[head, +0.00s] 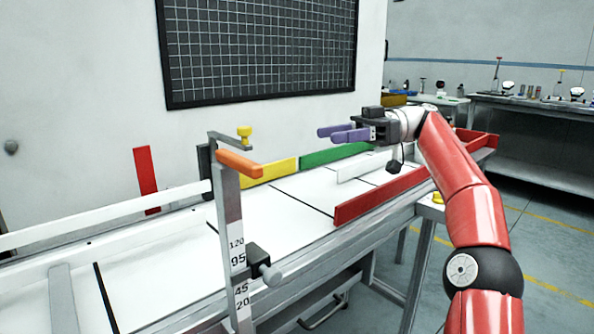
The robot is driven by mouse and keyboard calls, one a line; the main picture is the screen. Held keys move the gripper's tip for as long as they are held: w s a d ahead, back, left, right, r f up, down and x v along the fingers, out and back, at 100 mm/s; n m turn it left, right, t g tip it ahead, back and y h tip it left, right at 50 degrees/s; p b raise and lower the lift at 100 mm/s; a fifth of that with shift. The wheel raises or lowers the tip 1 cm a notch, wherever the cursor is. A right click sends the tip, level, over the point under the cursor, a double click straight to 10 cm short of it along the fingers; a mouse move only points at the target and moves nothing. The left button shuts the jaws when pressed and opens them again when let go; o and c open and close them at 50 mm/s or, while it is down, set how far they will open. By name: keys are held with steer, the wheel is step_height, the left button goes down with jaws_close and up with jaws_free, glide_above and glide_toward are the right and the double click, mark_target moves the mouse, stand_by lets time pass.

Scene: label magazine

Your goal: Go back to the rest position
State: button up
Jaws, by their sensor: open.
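My gripper (342,133) has two purple fingers and points left. It hangs in the air above the white table, near the green strip. The fingers are apart with nothing between them. My red arm reaches up from the lower right to it. Below it on the white table (262,213) stand a long red rail (385,195), a white rail (362,164), a green strip (336,154) and a yellow strip (268,171).
A grey post (231,240) with number labels, an orange bar (239,163) and a yellow knob (244,132) stands at the table's front edge. A red upright plate (147,180) is behind. A black grid board (260,50) hangs on the wall. Benches (535,110) stand at right.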

steer(key=s+a+f+m+t+h, duration=0.1)
steer(key=s+a+f+m+h, duration=0.15)
steer(key=a, duration=0.25)
steer(key=s+a+f+m+t+h, duration=0.1)
steer(key=a+m, duration=0.2)
steer(key=a, duration=0.2)
steer(key=s+a+f+m+t+h, duration=0.3)
steer(key=s+f+m+h, duration=0.2)
steer(key=f, duration=0.2)
steer(key=s+d+f+m+t+h, duration=0.6)
steer(key=s+d+f+m+h, duration=0.2)
steer(key=s+d+f, duration=1)
steer(key=s+d+m, duration=0.2)
steer(key=s, duration=0.1)
steer(key=shift+s+d+f, duration=0.15)
steer(key=shift+d+f, duration=0.1)
